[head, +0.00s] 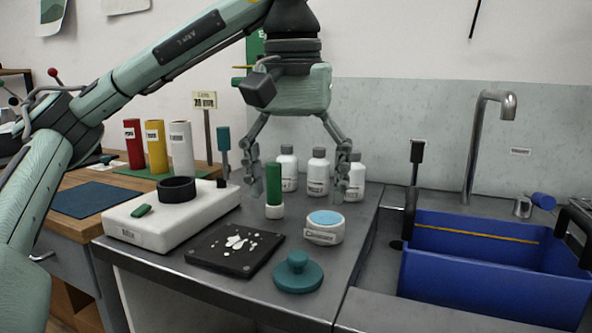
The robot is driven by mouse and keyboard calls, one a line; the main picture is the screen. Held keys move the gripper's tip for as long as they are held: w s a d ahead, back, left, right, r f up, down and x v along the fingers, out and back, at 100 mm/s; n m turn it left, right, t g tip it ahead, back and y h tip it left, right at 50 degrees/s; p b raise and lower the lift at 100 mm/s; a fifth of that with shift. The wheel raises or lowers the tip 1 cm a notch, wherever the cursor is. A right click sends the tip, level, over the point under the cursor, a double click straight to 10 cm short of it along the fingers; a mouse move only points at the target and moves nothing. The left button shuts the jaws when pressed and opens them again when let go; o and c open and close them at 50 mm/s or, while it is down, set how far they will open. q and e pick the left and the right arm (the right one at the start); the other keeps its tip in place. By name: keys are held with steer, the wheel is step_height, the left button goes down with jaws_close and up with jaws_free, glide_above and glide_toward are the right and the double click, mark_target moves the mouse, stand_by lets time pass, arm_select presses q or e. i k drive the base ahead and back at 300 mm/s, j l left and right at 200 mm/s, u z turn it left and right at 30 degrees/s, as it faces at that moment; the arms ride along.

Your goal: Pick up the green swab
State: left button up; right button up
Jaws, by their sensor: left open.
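The green swab (274,184), an upright green cylinder with a white lower end, stands on the grey bench top (336,275). My left gripper (299,186) points down from above with its fingers spread wide and nothing held. In the head view the swab shows between the two fingers, closer to the left one. I cannot tell whether the fingers are level with it in depth. My right gripper is not in view.
White bottles (318,173) stand behind the swab. A white jar with a blue top (324,228), a teal knobbed lid (298,273) and a black plate with white bits (235,249) lie in front. A white device (172,221) stands left; a blue crate (490,282) sits right.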

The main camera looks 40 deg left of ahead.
mark_target(275, 205)
steer(key=k+j, duration=1.2)
steer(key=k, duration=0.05)
